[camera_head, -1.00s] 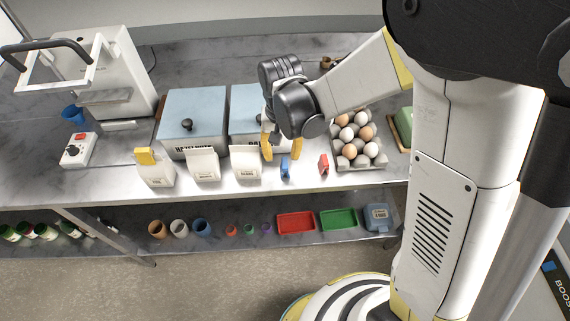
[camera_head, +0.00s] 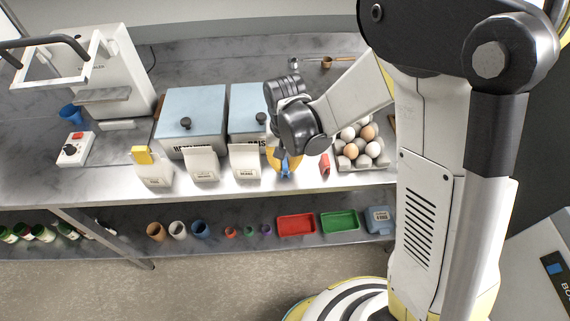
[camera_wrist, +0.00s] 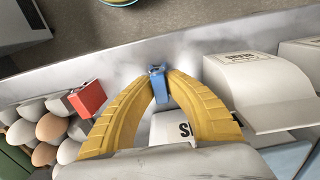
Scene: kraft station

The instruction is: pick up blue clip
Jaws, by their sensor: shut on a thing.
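The blue clip (camera_head: 285,169) is near the front edge of the counter, between a white bag and the red clip. In the wrist view the blue clip (camera_wrist: 157,84) sits between the tips of my gripper's yellow fingers. My gripper (camera_head: 285,172) points down at the counter and is shut on the clip. In the wrist view both fingertips of my gripper (camera_wrist: 158,82) touch the clip's sides. I cannot tell whether the clip is clear of the counter.
The red clip (camera_head: 324,163) stands just right of my gripper, before the egg tray (camera_head: 346,164). A white bag (camera_head: 246,163) stands close on the left. Two blue-lidded bins (camera_head: 192,112) stand behind. The shelf below holds a red tray (camera_head: 296,225) and a green tray (camera_head: 339,222).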

